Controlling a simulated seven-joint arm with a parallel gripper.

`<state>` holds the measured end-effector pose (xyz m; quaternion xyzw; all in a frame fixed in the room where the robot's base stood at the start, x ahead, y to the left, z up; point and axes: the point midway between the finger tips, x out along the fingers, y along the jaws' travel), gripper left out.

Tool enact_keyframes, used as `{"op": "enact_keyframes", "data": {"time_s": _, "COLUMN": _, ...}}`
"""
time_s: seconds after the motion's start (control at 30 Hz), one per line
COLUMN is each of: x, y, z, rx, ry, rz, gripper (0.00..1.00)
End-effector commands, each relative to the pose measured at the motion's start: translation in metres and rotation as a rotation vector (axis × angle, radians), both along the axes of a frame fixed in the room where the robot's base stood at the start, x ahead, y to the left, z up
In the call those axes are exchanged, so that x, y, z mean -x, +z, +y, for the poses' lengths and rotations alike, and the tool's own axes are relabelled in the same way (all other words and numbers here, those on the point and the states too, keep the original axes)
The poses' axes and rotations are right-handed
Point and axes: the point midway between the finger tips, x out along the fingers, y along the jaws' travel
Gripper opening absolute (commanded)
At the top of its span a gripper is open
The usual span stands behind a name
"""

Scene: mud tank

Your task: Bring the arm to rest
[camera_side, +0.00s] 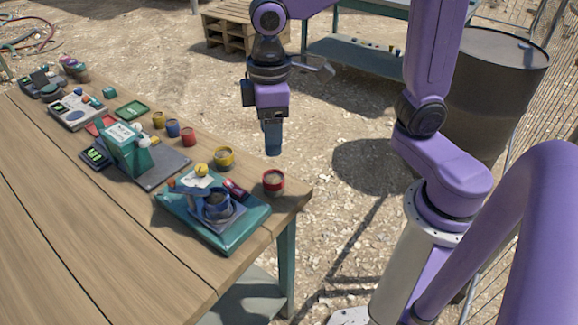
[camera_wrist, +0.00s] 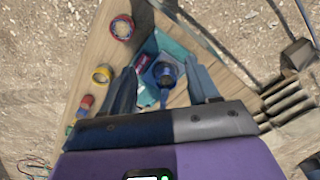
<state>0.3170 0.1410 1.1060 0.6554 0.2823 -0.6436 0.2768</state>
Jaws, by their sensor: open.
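My gripper (camera_side: 273,150) points down in the side view, high beside the far right corner of the table, with nothing visibly held. In the wrist view its two fingers (camera_wrist: 163,78) are spread apart with a clear gap between them. Through that gap a blue cup (camera_wrist: 165,72) shows below, apart from the fingers. In the side view the blue cup (camera_side: 216,203) stands on a teal tray (camera_side: 222,240) at the table's right end. The fingers overlap in the side view, so their gap is hidden there.
A dark barrel (camera_side: 490,95) stands at the right and a pallet (camera_side: 232,28) at the back.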

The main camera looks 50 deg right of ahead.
Motion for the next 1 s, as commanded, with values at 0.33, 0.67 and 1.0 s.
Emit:
{"op": "enact_keyframes", "data": {"time_s": 0.33, "x": 0.103, "y": -0.019, "z": -0.054, "rx": -0.008, "ry": 0.185, "rz": -0.005, "gripper": 0.6}}
{"op": "enact_keyframes", "data": {"time_s": 0.67, "x": 0.151, "y": -0.034, "z": -0.086, "rx": -0.011, "ry": 0.28, "rz": -0.006, "gripper": 0.6}}
{"op": "enact_keyframes", "data": {"time_s": 1.0, "x": 0.153, "y": -0.034, "z": -0.088, "rx": -0.011, "ry": 0.285, "rz": -0.006, "gripper": 0.6}}
